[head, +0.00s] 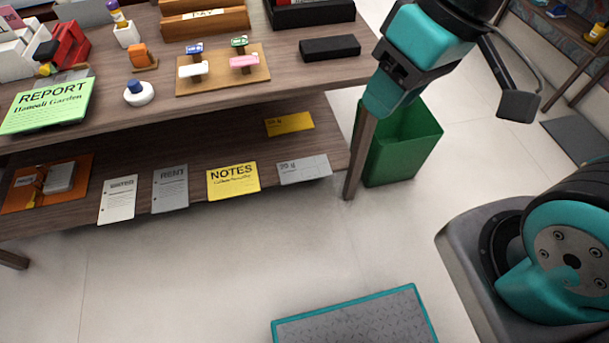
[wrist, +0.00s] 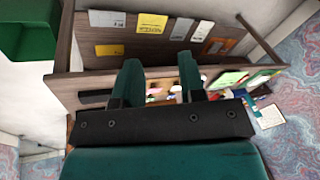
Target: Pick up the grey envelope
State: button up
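The grey envelope (head: 304,169) lies flat on the lower shelf of the desk, near its right end and front edge, with small dark print on it. It also shows in the wrist view (wrist: 107,18), at the top left. A yellow envelope (head: 289,123) lies behind it on the same shelf. My gripper (wrist: 160,70) is open, with its two dark teal fingers apart and nothing held between them. It is up at the right end of the desk in the head view, well away from the grey envelope.
Yellow NOTES (head: 233,180), grey RENT (head: 170,189) and pale papers (head: 118,199) lie left along the shelf. The desk top (head: 330,75) overhangs the shelf's back. A desk leg (head: 360,155) and green bin (head: 404,145) stand right. The floor in front is clear.

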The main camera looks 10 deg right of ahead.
jog(key=w+d+f+m+t+h+b, duration=0.15)
jog(key=w+d+f+b, duration=0.3)
jog(key=f+b, duration=0.65)
jog(key=w+d+f+m+t+h+b, duration=0.1)
jog(key=w+d+f+m+b, duration=0.35)
jog(key=f, duration=1.05)
jog(key=w+d+f+m+t+h+b, duration=0.1)
jog(key=w+d+f+b, duration=0.3)
jog(key=f+b, duration=0.75)
jog(key=w+f+m+t+h, duration=0.1)
jog(key=w+f+m+t, duration=0.55)
jog(key=w+f, duration=1.15)
notch_tip(320, 180, down, 11)
jog(key=a+m+t+y, duration=0.1)
jog(key=a+m+t, duration=0.2)
jog(key=m, duration=0.1)
jog(key=s+a+f+m+t+y, duration=0.3)
jog(key=s+f+t+y, duration=0.1)
jog(key=s+f, duration=0.7)
jog(key=b, duration=1.2)
send_near(312, 175)
jog(key=b+x, duration=0.6)
jog(key=shift+d+f+b, duration=0.25)
jog(key=shift+f+b, duration=0.1)
jog(key=shift+b, duration=0.05)
jog(key=shift+w+a+r+b, duration=0.1)
jog(key=shift+w+r+b, duration=0.2)
jog(key=shift+w, duration=0.5)
